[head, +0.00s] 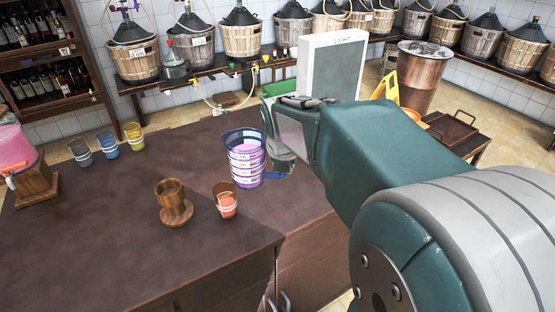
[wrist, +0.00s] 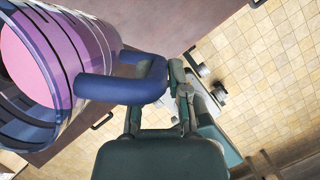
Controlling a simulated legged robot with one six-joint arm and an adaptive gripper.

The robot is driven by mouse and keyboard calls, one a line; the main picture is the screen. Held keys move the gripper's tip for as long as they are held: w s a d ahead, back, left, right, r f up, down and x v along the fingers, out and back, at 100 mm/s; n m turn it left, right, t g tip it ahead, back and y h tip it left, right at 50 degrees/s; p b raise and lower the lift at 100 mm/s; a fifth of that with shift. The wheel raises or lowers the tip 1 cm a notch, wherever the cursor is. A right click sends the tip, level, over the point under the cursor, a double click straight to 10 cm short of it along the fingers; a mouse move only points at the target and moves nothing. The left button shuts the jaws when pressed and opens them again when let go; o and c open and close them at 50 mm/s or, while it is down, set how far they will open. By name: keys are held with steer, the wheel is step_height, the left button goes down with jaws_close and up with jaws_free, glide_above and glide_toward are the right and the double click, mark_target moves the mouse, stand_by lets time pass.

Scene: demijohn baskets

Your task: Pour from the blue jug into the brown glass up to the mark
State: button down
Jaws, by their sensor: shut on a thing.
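The blue jug (head: 246,158) is see-through with pale bands and holds pink liquid. The pink liquid shows inside the jug's mouth (wrist: 95,35) there. The brown glass (head: 226,188) stands on the counter just in front of and left of the jug, apart from it. It holds reddish liquid in its lower part, near pale bands.
A wooden goblet (head: 173,208) stands left of the brown glass. Grey, blue and yellow glasses (head: 107,142) stand at the back left, near a pink dispenser on a wooden stand (head: 38,184). The counter's front (head: 130,265) is clear. A white box (head: 330,70) rises behind my arm.

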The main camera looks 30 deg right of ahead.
steer(key=shift+a+f, duration=0.25)
steer(key=shift+f, duration=0.6)
steer(key=shift+s+d+r+g+h, duration=0.3)
steer(key=shift+d+g+h, duration=0.1)
steer(key=shift+g+h, duration=0.45)
steer(key=shift+n, duration=0.3)
steer(key=shift+d+r, duration=0.1)
steer(key=shift+r, duration=0.1)
steer(key=shift+s+r+h, duration=0.1)
steer(key=shift+r+h, duration=0.15)
steer(key=shift+r, duration=0.05)
stand_by(0.7)
steer(key=shift+f+n+g+h, duration=0.35)
steer(key=shift+f+g, duration=0.2)
steer(key=shift+f, duration=0.3)
stand_by(1.9)
steer(key=shift+f+g+h, duration=0.25)
steer(key=shift+g+h, duration=0.05)
steer(key=shift+h, duration=0.15)
stand_by(1.6)
